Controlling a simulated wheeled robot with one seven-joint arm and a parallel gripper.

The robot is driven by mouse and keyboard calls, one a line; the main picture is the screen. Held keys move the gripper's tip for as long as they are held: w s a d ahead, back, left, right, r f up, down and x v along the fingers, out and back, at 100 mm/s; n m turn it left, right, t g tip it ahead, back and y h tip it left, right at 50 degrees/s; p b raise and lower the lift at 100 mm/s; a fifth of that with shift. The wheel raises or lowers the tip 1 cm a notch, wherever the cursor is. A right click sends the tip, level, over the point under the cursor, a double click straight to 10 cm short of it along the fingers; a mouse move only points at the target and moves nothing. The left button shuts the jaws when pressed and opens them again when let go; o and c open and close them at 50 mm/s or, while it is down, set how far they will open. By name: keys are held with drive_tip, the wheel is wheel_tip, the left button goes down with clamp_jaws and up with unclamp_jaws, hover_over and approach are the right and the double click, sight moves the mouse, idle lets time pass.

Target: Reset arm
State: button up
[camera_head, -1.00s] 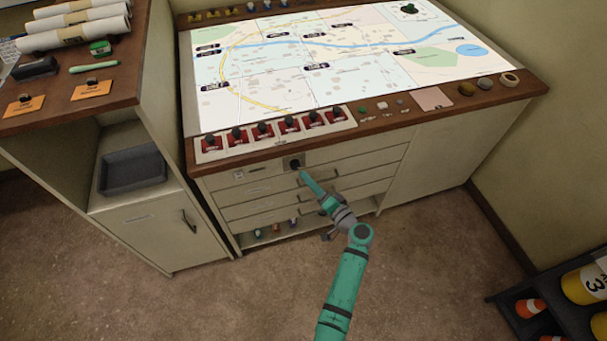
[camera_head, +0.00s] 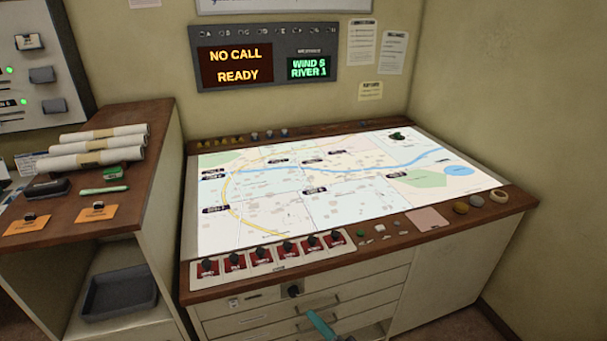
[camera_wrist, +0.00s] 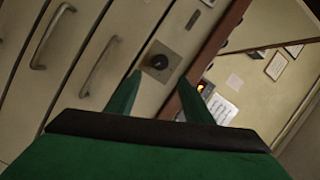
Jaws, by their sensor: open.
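My gripper (camera_wrist: 158,88) is open in the wrist view, with one green finger on each side and nothing between them. A round black knob (camera_wrist: 158,61) on a square grey plate shows just beyond the fingertips, apart from them. In the head view my gripper (camera_head: 318,324) shows only as a teal tip at the bottom edge, below and right of the same knob (camera_head: 293,291). The rest of my arm is out of that picture.
The knob sits on the front of the map console (camera_head: 420,295), beside drawer handles (camera_head: 318,302). Several red switches (camera_head: 261,256) line the console's front edge. A wall display (camera_head: 236,66) reads "NO CALL READY". A shelf unit (camera_head: 150,215) stands at left.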

drive_tip(key=s+a+f+g+h, duration=0.2)
drive_tip(key=s+f+h, duration=0.2)
drive_tip(key=s+f, duration=0.65)
drive_tip(key=s+f+h, duration=0.2)
drive_tip(key=s+h, duration=0.2)
drive_tip(key=s, duration=0.9)
drive_tip(key=s+a+r+n+h, duration=0.1)
drive_tip(key=s+r+n+h, duration=0.15)
drive_tip(key=s+r, duration=0.75)
drive_tip(key=s+a+r+n+t+y, duration=0.1)
drive_tip(key=s+a+r+n+t, duration=0.2)
drive_tip(key=s+r, duration=0.6)
wheel_tip(320, 180, up, 4)
drive_tip(key=shift+a+r+n, duration=0.15)
drive_tip(key=shift+a+n, duration=0.2)
drive_tip(key=shift+n, duration=0.1)
drive_tip(key=shift+s, duration=0.1)
